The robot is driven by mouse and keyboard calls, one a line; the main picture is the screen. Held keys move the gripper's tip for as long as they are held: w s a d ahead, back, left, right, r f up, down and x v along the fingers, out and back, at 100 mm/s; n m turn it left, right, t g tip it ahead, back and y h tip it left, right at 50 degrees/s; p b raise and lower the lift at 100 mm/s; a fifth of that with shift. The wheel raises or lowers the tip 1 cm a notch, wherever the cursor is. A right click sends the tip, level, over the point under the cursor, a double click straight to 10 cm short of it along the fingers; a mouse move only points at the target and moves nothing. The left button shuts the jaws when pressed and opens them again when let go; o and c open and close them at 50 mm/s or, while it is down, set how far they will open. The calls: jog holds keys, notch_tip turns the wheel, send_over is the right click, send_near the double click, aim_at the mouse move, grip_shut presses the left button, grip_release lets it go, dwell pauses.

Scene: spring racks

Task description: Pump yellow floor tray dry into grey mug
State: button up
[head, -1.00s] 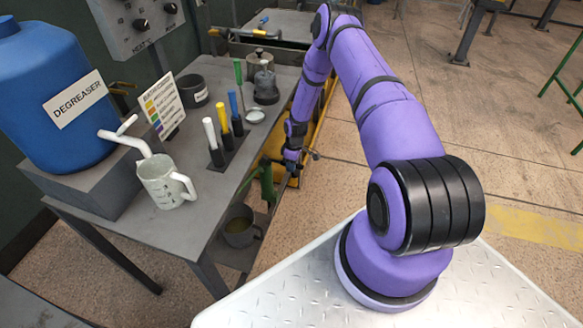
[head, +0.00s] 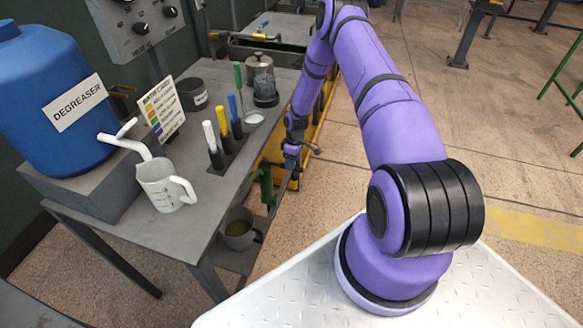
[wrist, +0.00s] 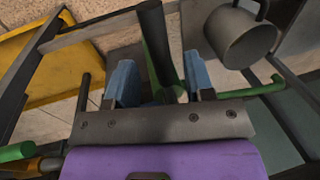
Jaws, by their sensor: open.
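The grey mug (head: 231,241) stands on the low shelf under the bench with yellowish liquid in it. It also shows in the wrist view (wrist: 238,45), at upper right. The yellow floor tray (head: 299,172) is partly hidden behind my arm; a yellow part (wrist: 50,75) shows left in the wrist view. A green pump (head: 266,186) stands beside the mug. My gripper (head: 294,155) is above and right of the pump. In the wrist view its blue fingers (wrist: 160,80) are open, with the pump's black handle (wrist: 153,35) and green body between or just beyond them; contact cannot be told.
The bench holds a blue degreaser drum (head: 45,100), a white jug (head: 165,186), a label card (head: 162,110), coloured markers (head: 222,135) and a dark pot (head: 191,94). Dark frame bars (wrist: 60,35) run close around the fingers. Open floor lies right of my arm.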

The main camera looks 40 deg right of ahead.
notch_tip(320, 180, up, 7)
jog(key=d, duration=0.1)
jog(key=shift+w, duration=0.3)
jog(key=shift+d, duration=0.1)
